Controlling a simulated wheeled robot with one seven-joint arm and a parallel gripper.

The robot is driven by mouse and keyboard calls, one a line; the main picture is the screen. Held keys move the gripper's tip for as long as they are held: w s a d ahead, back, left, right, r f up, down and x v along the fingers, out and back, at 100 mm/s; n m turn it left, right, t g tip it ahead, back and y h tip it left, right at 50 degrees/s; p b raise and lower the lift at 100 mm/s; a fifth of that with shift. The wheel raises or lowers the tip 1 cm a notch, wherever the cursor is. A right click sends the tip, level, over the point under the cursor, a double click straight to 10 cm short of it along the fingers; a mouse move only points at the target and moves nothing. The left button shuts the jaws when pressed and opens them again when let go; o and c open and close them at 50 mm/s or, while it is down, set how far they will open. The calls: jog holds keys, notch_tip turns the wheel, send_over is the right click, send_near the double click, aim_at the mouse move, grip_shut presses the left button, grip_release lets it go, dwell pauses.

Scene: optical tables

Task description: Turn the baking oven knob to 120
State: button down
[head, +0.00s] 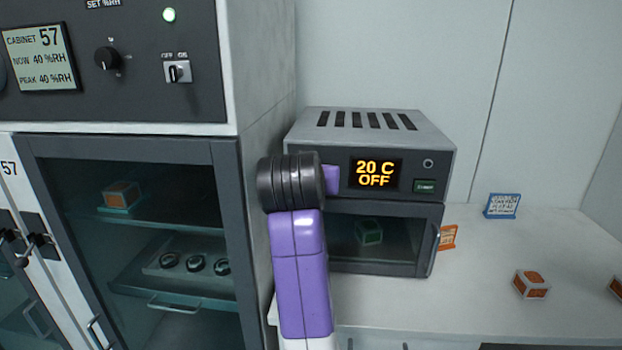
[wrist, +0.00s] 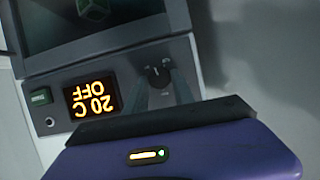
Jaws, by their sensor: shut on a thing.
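The baking oven (head: 435,150) is a grey box with a slotted top, standing on a white counter. Its display (head: 376,174) reads 20 C OFF and shows upside down in the wrist view (wrist: 92,98). The oven knob (wrist: 158,71) is a small dark dial with a pale mark, seen in the wrist view. My gripper (wrist: 160,82) is shut on the knob, with a finger on either side of it. In the head view my purple and black arm covers the knob and the fingers. The pointer's exact angle cannot be read.
The dark cabinet (head: 238,180) stands close on the left of the oven. A green-edged cube (head: 369,232) sits behind the oven's glass door. An orange cube (head: 531,284) and a blue sign (head: 502,206) are on the counter (head: 480,250) at right, with free room between.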

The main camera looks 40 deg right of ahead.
jog(key=shift+s+d+f+m+t+y+b, duration=0.1)
jog(key=shift+m+t+y+b, duration=0.25)
jog(key=shift+m+t+b, duration=0.4)
jog(key=shift+s+d+f+m+t+y+b, duration=0.15)
jog(key=shift+m+t+y+b, duration=0.25)
jog(key=shift+m, duration=0.6)
jog(key=shift+a+f+m+t+y+b, duration=0.1)
jog(key=shift+m+t+y+b, duration=0.3)
jog(key=shift+m+b, duration=0.4)
jog(key=c, duration=1.1)
grip_release()
jog(key=shift+o, duration=0.2)
jog(key=shift+r, duration=0.1)
jog(key=v, duration=0.7)
jog(key=shift+s+a, duration=0.25)
jog(key=shift+s, duration=0.1)
jog(key=shift+r, duration=0.1)
